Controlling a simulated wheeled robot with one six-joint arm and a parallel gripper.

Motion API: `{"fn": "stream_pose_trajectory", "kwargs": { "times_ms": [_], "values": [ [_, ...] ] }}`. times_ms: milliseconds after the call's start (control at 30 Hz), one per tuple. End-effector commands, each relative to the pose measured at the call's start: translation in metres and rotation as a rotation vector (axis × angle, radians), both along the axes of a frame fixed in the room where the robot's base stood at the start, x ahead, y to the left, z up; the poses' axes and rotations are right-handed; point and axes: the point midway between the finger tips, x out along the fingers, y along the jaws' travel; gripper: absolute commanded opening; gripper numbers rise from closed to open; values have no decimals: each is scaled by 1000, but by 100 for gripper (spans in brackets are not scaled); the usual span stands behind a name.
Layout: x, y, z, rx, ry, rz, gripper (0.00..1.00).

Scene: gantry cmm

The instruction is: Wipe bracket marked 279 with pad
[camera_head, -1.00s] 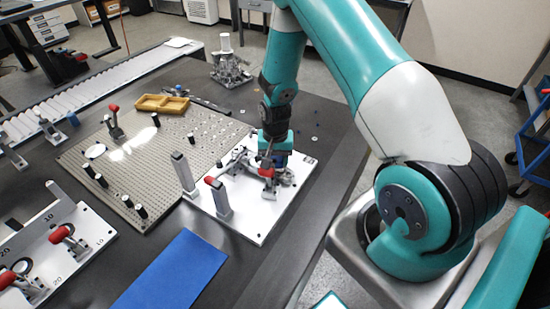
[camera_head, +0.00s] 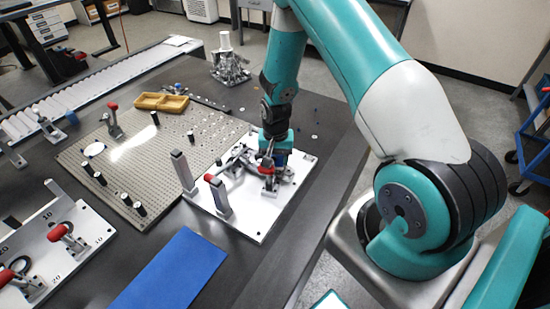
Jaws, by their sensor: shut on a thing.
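My gripper (camera_head: 277,155) is low over the white fixture plate (camera_head: 247,225), in the middle of the head view. A small dark blue piece (camera_head: 283,157) shows at its jaws and looks like the pad, though most of it is hidden. Grey metal parts (camera_head: 287,174) lie on the plate just under and beside the jaws. They may be the bracket, but no mark 279 is legible. I cannot tell whether the blue piece touches them. Red-tipped clamps (camera_head: 213,181) stand on the plate close to the gripper.
Two grey posts (camera_head: 183,172) rise at the plate's left. A perforated board (camera_head: 140,170) with black pins and a yellow tray (camera_head: 161,102) lies behind left. A blue mat (camera_head: 175,272) lies in front. Another clamp fixture (camera_head: 85,230) is at the left. The dark table between is mostly clear.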

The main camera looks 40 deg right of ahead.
Motion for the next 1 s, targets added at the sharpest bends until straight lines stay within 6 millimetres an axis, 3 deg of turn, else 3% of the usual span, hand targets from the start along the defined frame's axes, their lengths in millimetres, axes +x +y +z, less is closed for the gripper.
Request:
{"fn": "stream_pose_trajectory", "kwargs": {
  "times_ms": [300, 733, 1000],
  "values": [
    [8, -22, 2, -1, -2, -1, 32],
    [-1, 2, -1, -2, -1, 1, 32],
    [3, -8, -1, -3, -2, -3, 32]
  ]
}}
